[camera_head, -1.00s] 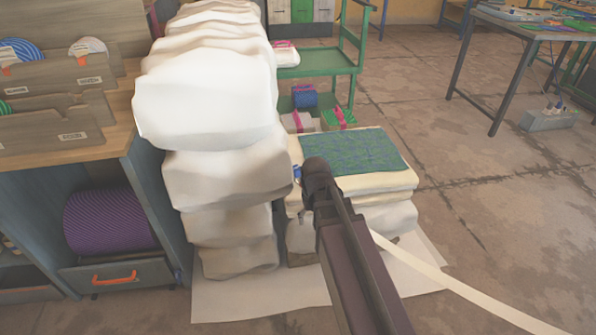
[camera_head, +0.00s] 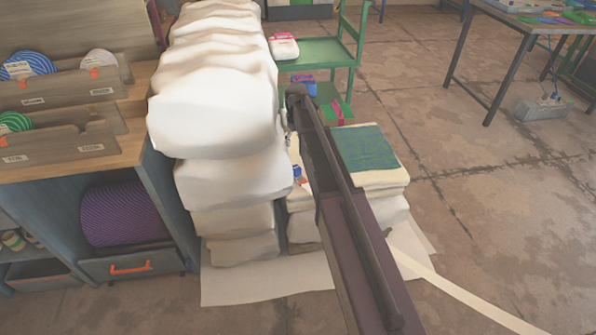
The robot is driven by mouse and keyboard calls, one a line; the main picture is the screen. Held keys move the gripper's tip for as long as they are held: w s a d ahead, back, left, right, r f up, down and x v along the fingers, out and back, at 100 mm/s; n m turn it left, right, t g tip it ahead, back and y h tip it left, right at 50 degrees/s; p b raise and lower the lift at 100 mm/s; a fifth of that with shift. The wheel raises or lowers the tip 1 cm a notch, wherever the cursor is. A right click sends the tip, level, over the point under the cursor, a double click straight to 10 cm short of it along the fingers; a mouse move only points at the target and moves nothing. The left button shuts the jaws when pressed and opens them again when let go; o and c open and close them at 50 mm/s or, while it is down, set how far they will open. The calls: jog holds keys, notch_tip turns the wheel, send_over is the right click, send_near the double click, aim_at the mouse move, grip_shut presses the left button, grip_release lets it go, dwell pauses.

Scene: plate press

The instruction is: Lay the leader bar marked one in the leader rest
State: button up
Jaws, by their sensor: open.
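I cannot make out the leader bar marked one or the leader rest in this view. My arm reaches up from the bottom right, and its dark end stands beside the tall white stack. My gripper (camera_head: 289,118) shows only as a small part at that end, against the stack's right edge. Its jaws are mostly hidden and I see nothing held in them.
The tall stack of white bundles (camera_head: 213,120) stands beside a shelf unit (camera_head: 158,205) with a purple roll (camera_head: 122,215). A lower stack with a blue-green cloth (camera_head: 366,148) is behind my arm. A green cart (camera_head: 322,52) stands beyond. The floor at right is mostly open.

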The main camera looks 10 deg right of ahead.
jog(key=shift+f, duration=0.15)
jog(key=b, duration=0.9)
send_over(296, 167)
notch_tip(296, 167, down, 8)
jog(key=shift+d+f, duration=0.15)
jog(key=shift+f, duration=0.15)
dwell(0.4)
jog(key=shift+a+f+b, duration=0.2)
jog(key=shift+f+b, duration=2.25)
jog(key=shift+f, duration=0.1)
grip_shut()
